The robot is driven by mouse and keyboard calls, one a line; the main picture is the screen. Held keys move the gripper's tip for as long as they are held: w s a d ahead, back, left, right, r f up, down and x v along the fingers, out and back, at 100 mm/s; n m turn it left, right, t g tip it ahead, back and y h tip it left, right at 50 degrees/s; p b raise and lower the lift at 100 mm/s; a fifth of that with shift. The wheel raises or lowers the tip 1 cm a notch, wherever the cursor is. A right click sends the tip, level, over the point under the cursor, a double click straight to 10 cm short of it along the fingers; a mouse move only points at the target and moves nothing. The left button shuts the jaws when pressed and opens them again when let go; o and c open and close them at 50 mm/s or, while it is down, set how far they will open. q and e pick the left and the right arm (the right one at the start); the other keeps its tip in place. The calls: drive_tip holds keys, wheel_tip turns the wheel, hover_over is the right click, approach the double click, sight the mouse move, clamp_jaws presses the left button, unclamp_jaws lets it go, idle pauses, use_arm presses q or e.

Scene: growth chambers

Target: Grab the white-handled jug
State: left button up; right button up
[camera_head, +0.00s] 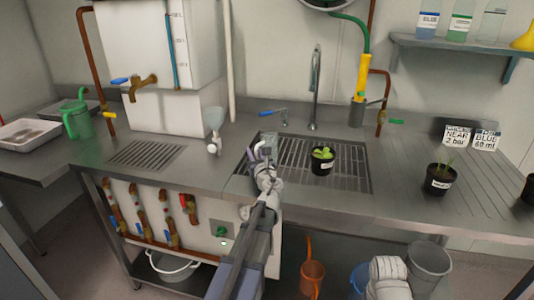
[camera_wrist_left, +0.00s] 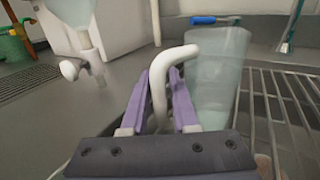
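The jug (camera_wrist_left: 218,75) is a clear, pale, see-through vessel with a white bent handle (camera_wrist_left: 158,88). It stands upright at the left edge of the sink grate, and its handle points toward my left gripper. My left gripper (camera_wrist_left: 160,76) has its two purple fingers on either side of the handle, very close to it. I cannot tell whether they press on it. In the head view my left gripper (camera_head: 264,158) hides part of the jug, which is small and faint there. My right gripper is not in view.
A potted seedling (camera_head: 322,160) stands on the grate (camera_head: 345,178), right of the jug. A tap (camera_head: 315,85) rises behind. Another pot (camera_head: 439,179) stands on the right counter.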

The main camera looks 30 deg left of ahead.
use_arm(q)
clamp_jaws()
idle(1.2)
